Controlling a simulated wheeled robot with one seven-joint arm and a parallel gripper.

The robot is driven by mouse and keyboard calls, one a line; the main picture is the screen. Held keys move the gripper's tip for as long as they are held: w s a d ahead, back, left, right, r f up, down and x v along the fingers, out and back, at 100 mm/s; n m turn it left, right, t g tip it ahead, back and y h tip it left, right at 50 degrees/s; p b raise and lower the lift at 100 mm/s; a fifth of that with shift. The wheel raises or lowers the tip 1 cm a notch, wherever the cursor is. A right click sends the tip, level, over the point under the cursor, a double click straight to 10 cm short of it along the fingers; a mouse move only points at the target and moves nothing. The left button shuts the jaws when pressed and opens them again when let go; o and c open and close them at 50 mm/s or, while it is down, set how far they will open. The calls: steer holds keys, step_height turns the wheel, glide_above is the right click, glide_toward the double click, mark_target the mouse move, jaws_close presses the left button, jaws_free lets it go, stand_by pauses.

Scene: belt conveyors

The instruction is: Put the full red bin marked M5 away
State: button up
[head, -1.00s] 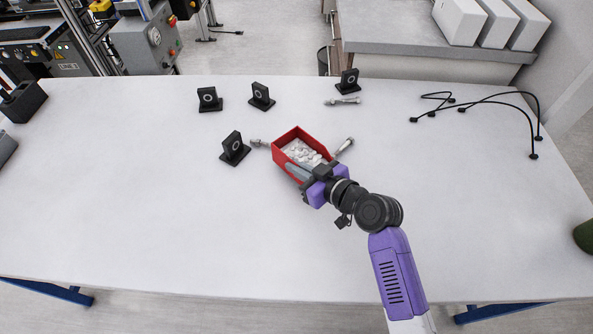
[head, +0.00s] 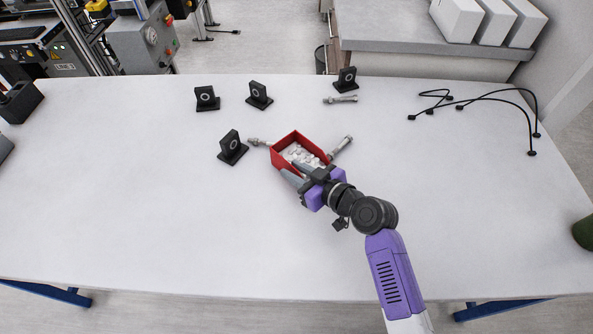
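The red bin (head: 283,159) sits in the middle of the white table, filled with small white pieces (head: 301,154). No M5 marking can be read from here; its near side is partly hidden by my gripper. My gripper (head: 297,174) is at the bin's near wall, coming from the lower right. Its two grey fingers are spread apart, one over the bin's inside edge and one outside the near wall. Whether a finger touches the wall cannot be told.
Bolts lie close to the bin at its left (head: 258,142) and right (head: 341,146). Black cables (head: 480,103) lie at the right. The table's left and front areas (head: 130,210) are clear.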

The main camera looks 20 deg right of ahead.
steer(key=shift+r, duration=0.15)
steer(key=b+v, duration=0.1)
steer(key=v, duration=1.1)
steer(key=shift+b, duration=0.3)
